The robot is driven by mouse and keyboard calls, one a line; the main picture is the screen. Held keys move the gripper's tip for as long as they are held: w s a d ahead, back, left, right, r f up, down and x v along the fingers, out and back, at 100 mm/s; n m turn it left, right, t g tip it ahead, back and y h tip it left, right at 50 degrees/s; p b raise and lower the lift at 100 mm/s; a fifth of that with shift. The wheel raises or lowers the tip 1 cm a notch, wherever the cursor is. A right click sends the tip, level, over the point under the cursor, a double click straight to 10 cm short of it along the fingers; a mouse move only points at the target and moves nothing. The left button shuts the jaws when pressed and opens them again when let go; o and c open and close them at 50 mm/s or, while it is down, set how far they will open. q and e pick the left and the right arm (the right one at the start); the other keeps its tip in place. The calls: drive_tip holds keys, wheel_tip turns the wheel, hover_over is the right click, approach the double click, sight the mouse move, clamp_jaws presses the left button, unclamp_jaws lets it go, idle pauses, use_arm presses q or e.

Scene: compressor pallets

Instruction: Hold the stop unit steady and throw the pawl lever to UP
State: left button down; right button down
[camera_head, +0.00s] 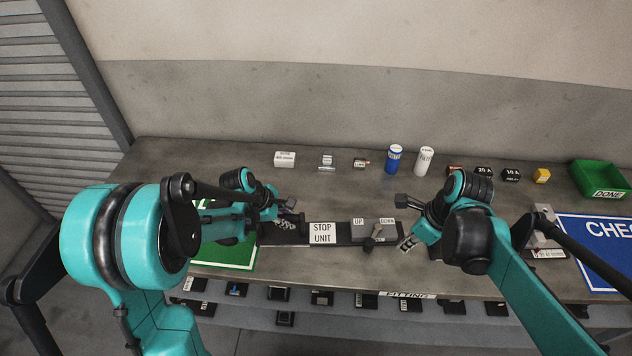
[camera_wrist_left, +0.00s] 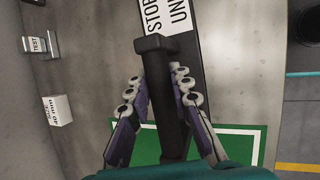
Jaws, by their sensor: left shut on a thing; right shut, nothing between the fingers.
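The stop unit (camera_head: 322,234) is a long dark bar on the bench with a white STOP UNIT label. Its grey block (camera_head: 364,230) carries an UP label at left and a DOWN label at right. The small pawl lever (camera_head: 376,232) stands at the block's front and appears to lean toward DOWN. My left gripper (camera_head: 288,214) is shut on the unit's black handle at its left end. In the left wrist view the black handle (camera_wrist_left: 165,95) runs between the fingers. My right gripper (camera_head: 407,242) is shut and empty, just right of the block, apart from the lever.
A green mat (camera_head: 236,253) lies under the left end. Blue (camera_head: 394,160) and white (camera_head: 424,162) cylinders and small boxes stand behind. A green DONE bin (camera_head: 598,178) and a blue CHECK board (camera_head: 590,262) are at right. A shelf with several dark parts runs below the front edge.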

use_arm(q)
drive_tip(key=c, duration=1.3)
unclamp_jaws()
drive_tip(key=shift+a+r, duration=0.1)
drive_tip(key=v, duration=1.2)
drive_tip(key=s+r+m+t+y, duration=0.1)
drive_tip(key=s+m, duration=0.4)
drive_tip(key=m, duration=0.1)
drive_tip(key=s+m+t+y, duration=0.1)
drive_tip(key=s+m, duration=0.4)
drive_tip(key=m, duration=0.1)
drive_tip(key=s+r+m+t+y, duration=0.1)
drive_tip(key=s+m+y, duration=0.1)
drive_tip(key=s+m, duration=0.3)
drive_tip(key=shift+s+r+m+t, duration=0.15)
drive_tip(key=shift+r+m+t, duration=0.2)
drive_tip(key=shift+m, duration=0.45)
use_arm(e)
drive_tip(key=s+r+n+t+h, duration=0.1)
drive_tip(key=s+r+n+t, duration=0.1)
drive_tip(key=n, duration=1)
drive_tip(key=s+r+n+t+h, duration=0.1)
drive_tip(key=s+n+t, duration=0.2)
drive_tip(key=n, duration=0.9)
drive_tip(key=shift+s+d+r+n+t, duration=0.3)
drive_tip(key=shift+s+r+n, duration=0.1)
drive_tip(key=shift+s, duration=0.75)
